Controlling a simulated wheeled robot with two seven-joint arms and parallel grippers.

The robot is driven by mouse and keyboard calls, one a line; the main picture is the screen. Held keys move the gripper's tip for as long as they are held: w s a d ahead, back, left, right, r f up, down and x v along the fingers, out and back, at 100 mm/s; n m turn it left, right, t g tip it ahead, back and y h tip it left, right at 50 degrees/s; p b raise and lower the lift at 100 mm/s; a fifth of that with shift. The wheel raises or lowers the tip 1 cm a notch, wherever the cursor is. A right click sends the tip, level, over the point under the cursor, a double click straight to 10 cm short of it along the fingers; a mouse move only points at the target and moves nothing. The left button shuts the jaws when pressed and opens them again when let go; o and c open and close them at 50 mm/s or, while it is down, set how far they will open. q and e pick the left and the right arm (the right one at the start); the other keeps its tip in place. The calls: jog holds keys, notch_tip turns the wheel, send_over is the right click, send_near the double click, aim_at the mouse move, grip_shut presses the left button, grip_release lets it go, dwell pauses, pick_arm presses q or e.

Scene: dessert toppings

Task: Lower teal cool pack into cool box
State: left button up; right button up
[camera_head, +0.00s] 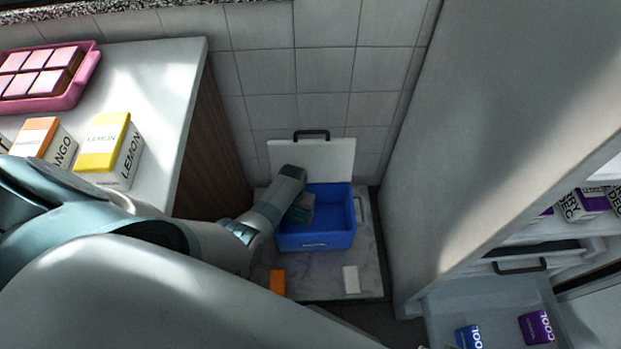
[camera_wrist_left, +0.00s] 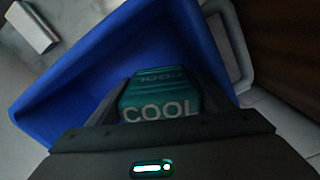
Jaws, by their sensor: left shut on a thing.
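The teal cool pack (camera_wrist_left: 160,95), marked COOL, is between the fingers of my left gripper (camera_wrist_left: 165,100) in the left wrist view. In the head view the pack (camera_head: 301,209) shows at the left side of the blue cool box (camera_head: 316,241), at the end of my left arm. The box's lid stands open behind it. In the left wrist view the box's blue wall (camera_wrist_left: 62,90) surrounds the pack on several sides. I cannot tell whether the pack touches the box floor. My right gripper is not in view.
The box sits on a low marble-like surface (camera_head: 325,284) with an orange block (camera_head: 277,281) and a white block (camera_head: 351,279) in front. A counter at left holds a lemon carton (camera_head: 108,150) and pink tray (camera_head: 75,95). An open drawer at right holds blue (camera_head: 469,337) and purple (camera_head: 537,327) packs.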

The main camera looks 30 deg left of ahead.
pick_arm(q)
jog(key=shift+f+b, duration=1.85)
jog(key=shift+f, duration=0.35)
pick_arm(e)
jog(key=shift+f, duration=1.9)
pick_arm(q)
jog(key=o, duration=1.4)
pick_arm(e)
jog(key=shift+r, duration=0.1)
